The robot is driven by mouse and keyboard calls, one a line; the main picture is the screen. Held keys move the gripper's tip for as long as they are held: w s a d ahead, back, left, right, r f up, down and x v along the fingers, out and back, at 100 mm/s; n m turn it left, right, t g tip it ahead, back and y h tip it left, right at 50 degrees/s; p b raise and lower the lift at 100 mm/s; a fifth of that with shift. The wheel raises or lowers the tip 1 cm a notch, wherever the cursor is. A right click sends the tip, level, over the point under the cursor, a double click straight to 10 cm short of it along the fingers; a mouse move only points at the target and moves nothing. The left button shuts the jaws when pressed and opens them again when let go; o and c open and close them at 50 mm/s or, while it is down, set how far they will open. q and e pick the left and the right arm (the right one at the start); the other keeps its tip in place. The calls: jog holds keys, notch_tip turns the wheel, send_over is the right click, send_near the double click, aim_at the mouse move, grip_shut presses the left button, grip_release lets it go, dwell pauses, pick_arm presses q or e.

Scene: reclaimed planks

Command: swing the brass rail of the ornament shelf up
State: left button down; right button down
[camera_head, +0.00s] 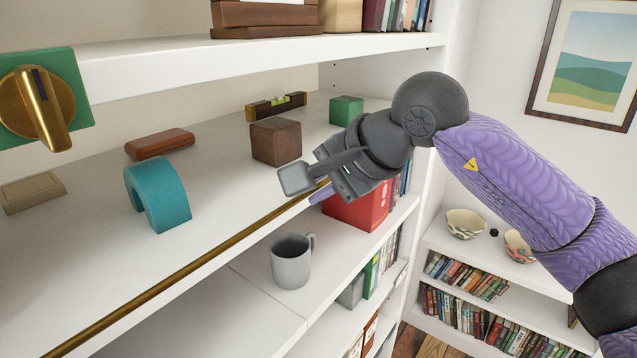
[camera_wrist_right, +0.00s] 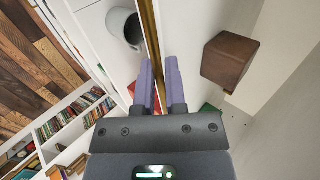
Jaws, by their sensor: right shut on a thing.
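The brass rail (camera_head: 190,268) is a thin gold bar running along the front edge of the white ornament shelf (camera_head: 75,225), close to the level of its board. My right gripper (camera_head: 319,193) is at the far right part of the rail, shut on it. In the right wrist view the rail (camera_wrist_right: 149,28) runs down between the two purple fingers of my right gripper (camera_wrist_right: 159,66). The rail's far end is hidden behind the gripper in the head view. My left gripper is not in view.
On the shelf are a teal arch (camera_head: 158,196), a brown cube (camera_head: 276,141), a green block (camera_head: 346,110) and a spirit level (camera_head: 276,106). A grey mug (camera_head: 291,262) stands on the lower shelf, near a red box (camera_head: 357,211). An upper shelf (camera_head: 200,62) overhangs.

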jog(key=c, duration=0.7)
grip_release()
jog(key=shift+c, duration=0.2)
jog(key=b+v, duration=0.3)
jog(key=v, duration=0.7)
